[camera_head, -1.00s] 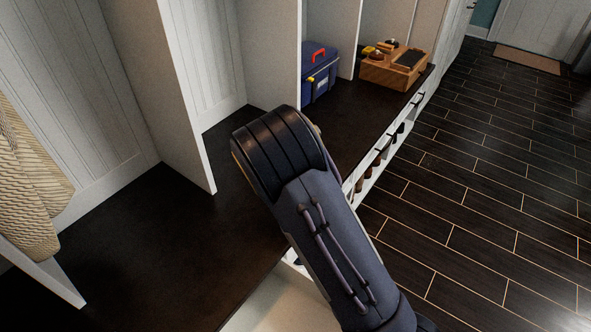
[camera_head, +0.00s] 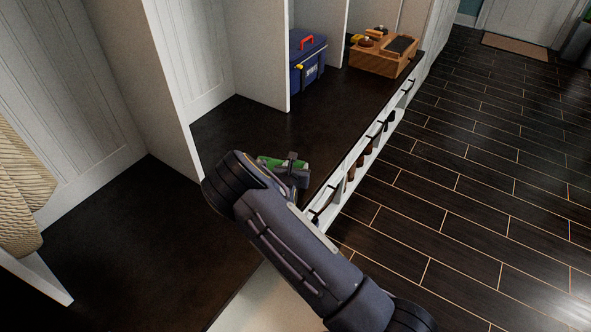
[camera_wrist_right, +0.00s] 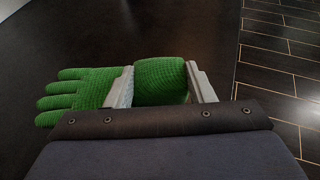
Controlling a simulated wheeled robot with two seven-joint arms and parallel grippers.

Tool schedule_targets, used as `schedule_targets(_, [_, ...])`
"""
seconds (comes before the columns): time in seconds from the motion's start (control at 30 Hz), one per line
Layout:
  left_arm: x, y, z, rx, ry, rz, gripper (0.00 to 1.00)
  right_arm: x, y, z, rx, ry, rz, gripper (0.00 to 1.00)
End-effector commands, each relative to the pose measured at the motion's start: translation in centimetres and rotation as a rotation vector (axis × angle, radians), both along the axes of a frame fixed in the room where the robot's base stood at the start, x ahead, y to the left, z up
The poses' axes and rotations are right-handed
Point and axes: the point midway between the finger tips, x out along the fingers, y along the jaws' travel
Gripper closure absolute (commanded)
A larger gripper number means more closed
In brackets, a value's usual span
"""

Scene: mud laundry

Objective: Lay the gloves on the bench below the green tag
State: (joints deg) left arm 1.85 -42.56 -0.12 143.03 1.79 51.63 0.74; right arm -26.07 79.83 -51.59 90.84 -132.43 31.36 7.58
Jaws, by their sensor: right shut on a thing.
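The green knitted gloves (camera_wrist_right: 88,92) show in the right wrist view, with fingers spread to the left. My right gripper (camera_wrist_right: 160,84) is shut on their cuff, one jaw on each side. In the head view the gloves (camera_head: 268,161) are a small green patch beside my right gripper (camera_head: 292,170), partly hidden by my arm. They are over the dark bench (camera_head: 130,225), near its front edge; whether they touch it I cannot tell. No green tag shows in these frames. My left gripper is not in view.
White upright dividers (camera_head: 170,85) split the bench into bays. A blue toolbox (camera_head: 307,62) with a red handle and a wooden caddy (camera_head: 378,64) stand farther back. A beige knitted garment (camera_head: 20,185) hangs at the left. Bare bench lies in the near bays.

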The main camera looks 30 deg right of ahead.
Motion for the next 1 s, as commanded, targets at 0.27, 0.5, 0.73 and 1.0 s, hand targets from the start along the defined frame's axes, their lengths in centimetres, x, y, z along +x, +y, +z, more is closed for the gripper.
schedule_targets(0.27, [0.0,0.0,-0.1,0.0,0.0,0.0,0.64,0.04,-0.01,-0.41,0.0,-0.002,0.001,0.74])
schedule_targets(0.5, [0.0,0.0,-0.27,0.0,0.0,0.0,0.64,0.02,0.01,-0.71,0.0,-0.002,0.001,0.37])
schedule_targets(0.73, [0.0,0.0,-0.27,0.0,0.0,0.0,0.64,0.01,0.01,-0.69,0.0,-0.002,0.001,0.3])
schedule_targets(1.0, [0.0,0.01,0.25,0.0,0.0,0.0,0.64,-0.83,0.69,0.19,0.002,-0.001,0.0,0.3])
